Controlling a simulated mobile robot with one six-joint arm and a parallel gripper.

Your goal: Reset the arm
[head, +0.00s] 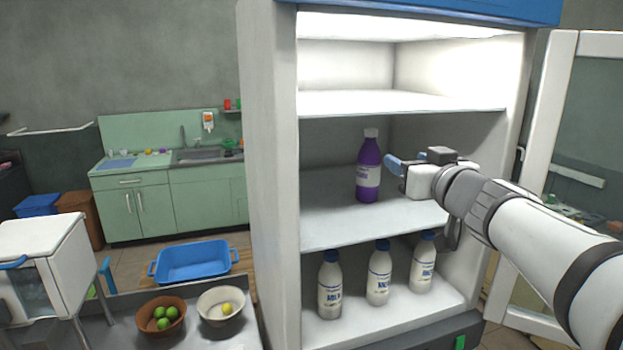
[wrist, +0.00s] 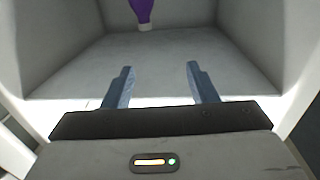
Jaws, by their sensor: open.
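My gripper (head: 396,172) reaches into the middle level of an open white fridge (head: 268,180) from the right. Its two blue fingers are spread apart with nothing between them, as the wrist view (wrist: 159,85) also shows. A purple bottle (head: 368,172) with a white cap and label stands upright on the middle shelf (head: 330,215), just left of my fingertips in the head view and apart from them. In the wrist view the purple bottle (wrist: 142,10) appears at the top edge, partly cut off, beyond the fingers.
Three white milk bottles (head: 378,273) stand on the lower shelf. The top shelf (head: 400,101) is empty. The open fridge door (head: 535,180) is at right, close to my arm.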

